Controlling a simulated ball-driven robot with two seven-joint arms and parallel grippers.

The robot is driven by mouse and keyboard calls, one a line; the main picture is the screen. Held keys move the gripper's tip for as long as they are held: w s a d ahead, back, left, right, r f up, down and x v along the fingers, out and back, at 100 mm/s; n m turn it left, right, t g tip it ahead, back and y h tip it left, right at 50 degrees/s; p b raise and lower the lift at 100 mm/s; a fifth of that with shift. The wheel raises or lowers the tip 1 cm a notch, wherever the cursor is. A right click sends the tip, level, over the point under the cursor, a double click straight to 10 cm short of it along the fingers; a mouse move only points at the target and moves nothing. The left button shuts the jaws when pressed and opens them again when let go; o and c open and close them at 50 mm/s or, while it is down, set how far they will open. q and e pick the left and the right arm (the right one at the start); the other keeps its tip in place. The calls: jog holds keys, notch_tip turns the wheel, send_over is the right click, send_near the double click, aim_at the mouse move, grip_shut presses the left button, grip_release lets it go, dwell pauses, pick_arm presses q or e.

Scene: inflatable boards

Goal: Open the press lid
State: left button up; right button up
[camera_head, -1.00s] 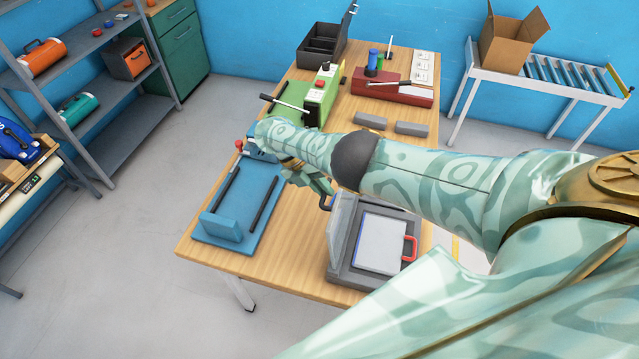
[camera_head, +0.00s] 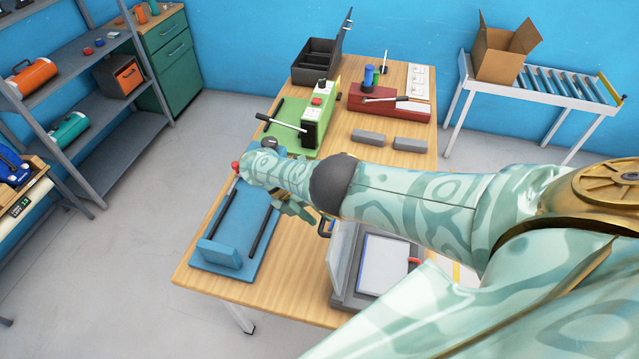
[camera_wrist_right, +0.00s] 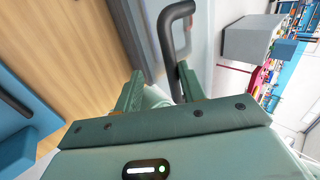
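The press (camera_head: 352,300) is a grey base at the front of the table with a pale plate (camera_head: 385,262) on it. Its pale, see-through lid (camera_head: 342,252) stands steeply raised at the left side of the base. The lid's dark looped handle (camera_head: 325,226) points left; it shows large in the right wrist view (camera_wrist_right: 166,45). My right gripper (camera_head: 300,208) is just left of the handle. In the right wrist view its fingers (camera_wrist_right: 160,88) are apart, with the handle's bar beyond and partly between them, nearer one finger. Contact cannot be told. My left gripper is out of view.
A blue fixture (camera_head: 232,240) with dark rails lies left of the press. Behind stand a green lever device (camera_head: 315,115), a red device (camera_head: 390,102) and two grey blocks (camera_head: 368,137). My right arm covers the table's right front. Bare wood shows between fixture and press.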

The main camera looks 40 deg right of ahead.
jog(key=shift+r, duration=0.15)
jog(key=shift+d, duration=0.2)
dwell(0.5)
jog(key=shift+r, duration=0.1)
jog(key=b+v, duration=0.9)
jog(key=v, duration=0.7)
jog(key=shift+a, duration=0.15)
